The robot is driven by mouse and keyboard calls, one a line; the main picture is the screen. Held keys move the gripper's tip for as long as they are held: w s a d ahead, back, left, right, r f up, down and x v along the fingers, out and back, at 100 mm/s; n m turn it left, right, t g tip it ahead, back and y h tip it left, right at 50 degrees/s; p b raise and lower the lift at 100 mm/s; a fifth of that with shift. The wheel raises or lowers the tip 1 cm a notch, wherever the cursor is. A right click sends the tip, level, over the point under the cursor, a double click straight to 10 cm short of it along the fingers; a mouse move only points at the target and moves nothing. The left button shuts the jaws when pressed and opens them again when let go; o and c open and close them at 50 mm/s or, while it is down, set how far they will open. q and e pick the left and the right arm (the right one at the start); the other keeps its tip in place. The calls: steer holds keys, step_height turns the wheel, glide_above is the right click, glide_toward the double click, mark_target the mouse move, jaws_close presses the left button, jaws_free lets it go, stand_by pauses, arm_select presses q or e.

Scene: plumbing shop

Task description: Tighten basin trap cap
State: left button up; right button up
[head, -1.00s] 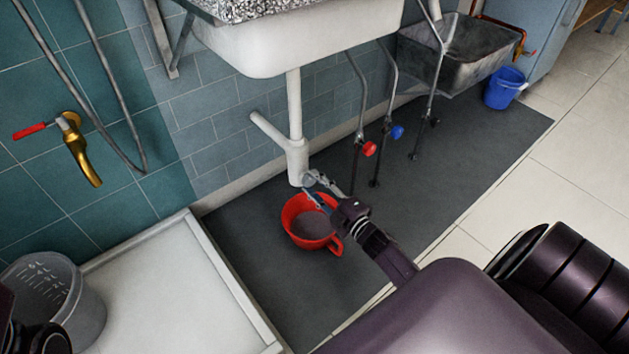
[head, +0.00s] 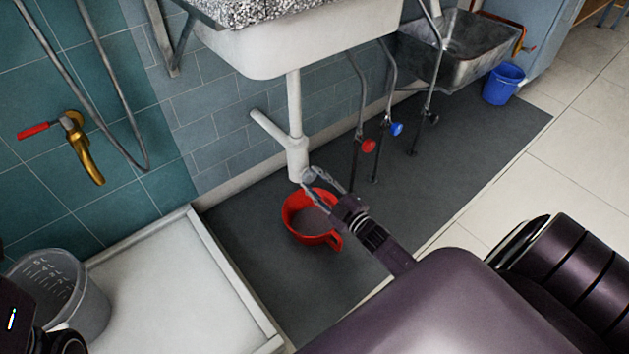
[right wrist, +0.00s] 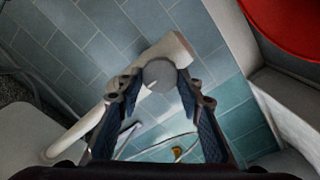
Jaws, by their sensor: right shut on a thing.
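The white basin trap (head: 296,155) hangs below the basin, with a side pipe running to the wall. Its cap (right wrist: 159,75) shows as a grey disc with a small pale mark in the right wrist view, at the end of the white trap body (right wrist: 178,50). My right gripper (head: 309,181) reaches up from the lower right to the trap's bottom end. In the right wrist view its two fingertips (right wrist: 158,80) sit on either side of the cap, shut on it. The fingers partly hide the cap in the head view. My left gripper's fingers are not visible.
A red container (head: 302,236) with a handle stands on the dark mat below the trap. The basin (head: 270,52) is above. Supply pipes with a red valve (head: 368,146) and a blue valve (head: 396,129) stand to the right. A grey bucket (head: 85,305) is at lower left.

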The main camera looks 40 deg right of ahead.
steer(key=shift+w+d, duration=0.1)
steer(key=o, duration=1.2)
steer(key=shift+c, duration=0.2)
steer(key=s, duration=1.2)
steer(key=shift+d, duration=0.4)
